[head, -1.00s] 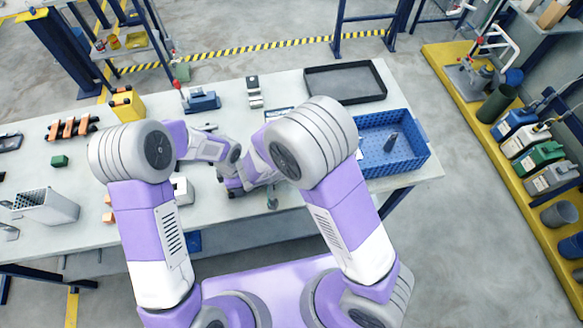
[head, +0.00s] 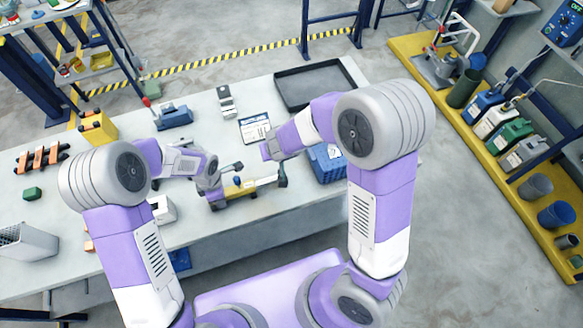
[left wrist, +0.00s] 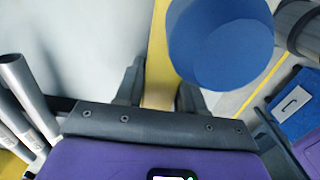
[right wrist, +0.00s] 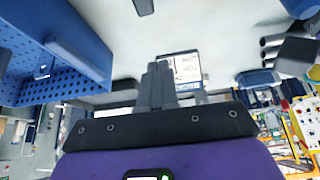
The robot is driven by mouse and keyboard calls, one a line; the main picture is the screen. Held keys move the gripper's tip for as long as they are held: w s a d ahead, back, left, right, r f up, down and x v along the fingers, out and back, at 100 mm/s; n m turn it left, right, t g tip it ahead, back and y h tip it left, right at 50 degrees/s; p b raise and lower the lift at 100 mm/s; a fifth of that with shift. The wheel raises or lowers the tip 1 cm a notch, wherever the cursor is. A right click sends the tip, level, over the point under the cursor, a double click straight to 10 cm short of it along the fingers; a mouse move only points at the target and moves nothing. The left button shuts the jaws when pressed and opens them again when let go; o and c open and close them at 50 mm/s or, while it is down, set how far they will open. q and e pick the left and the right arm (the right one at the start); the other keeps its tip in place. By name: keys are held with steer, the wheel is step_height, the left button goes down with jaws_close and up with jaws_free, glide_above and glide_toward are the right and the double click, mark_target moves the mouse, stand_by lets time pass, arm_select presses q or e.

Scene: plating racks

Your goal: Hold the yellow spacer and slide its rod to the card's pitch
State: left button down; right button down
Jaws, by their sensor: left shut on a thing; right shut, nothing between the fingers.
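The yellow spacer (head: 241,187) lies across the table's front area, with a pale bar and a dark end at its right. My left gripper (head: 216,194) is at its left part. In the left wrist view, the fingers (left wrist: 160,95) are shut on a yellow bar (left wrist: 157,45), with a blue round part (left wrist: 220,42) close beside it. The rod cannot be clearly told apart. The card (head: 255,128), white with a blue header, lies behind the spacer. My right gripper (head: 268,151) is shut and empty, between card and spacer; its fingers (right wrist: 160,85) point toward the card (right wrist: 187,68).
A blue perforated bin (head: 328,163) stands right of the spacer, partly behind my right arm. A black tray (head: 315,84) lies at the back. A blue device with a red knob (head: 173,117) and a yellow block (head: 98,128) stand to the left.

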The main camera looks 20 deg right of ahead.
steer(key=s+d+n+g+y, duration=0.1)
steer(key=s+d+n+y, duration=0.1)
steer(key=s+d+y, duration=0.6)
steer(key=shift+h, duration=0.9)
steer(key=x, duration=0.6)
steer(key=w+x, duration=0.1)
steer(key=x, duration=0.2)
steer(key=shift+d+f, duration=0.1)
steer(key=shift+d, duration=0.05)
steer(key=shift+a, duration=0.7)
